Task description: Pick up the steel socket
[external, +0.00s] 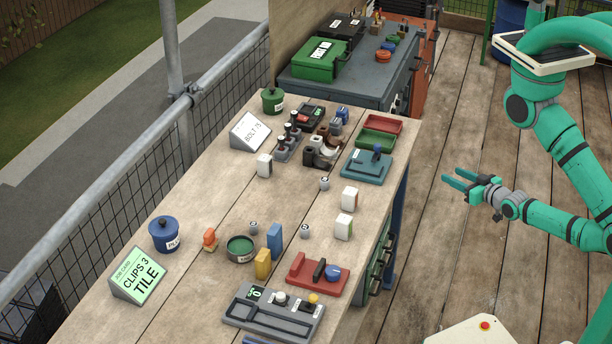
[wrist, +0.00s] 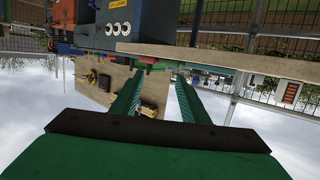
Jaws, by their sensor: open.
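Three small grey metal cylinders with dark tops stand apart on the wooden bench (external: 215,200). One (external: 324,183) is near the middle, one (external: 304,230) is nearer the front, and one (external: 253,227) is further left. They look like sockets, but I cannot tell which is the steel socket. My gripper (external: 452,177) is open and empty, in the air right of the bench and well clear of it. In the wrist view both green fingers (wrist: 160,76) are apart with nothing between them; I cannot make out a socket there.
White blocks (external: 350,199), a blue block (external: 275,239), a yellow block (external: 263,264) and a green round tin (external: 240,249) stand near the cylinders. A red fixture (external: 317,274) and a grey device (external: 273,314) lie at the front. Open decking lies right of the bench.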

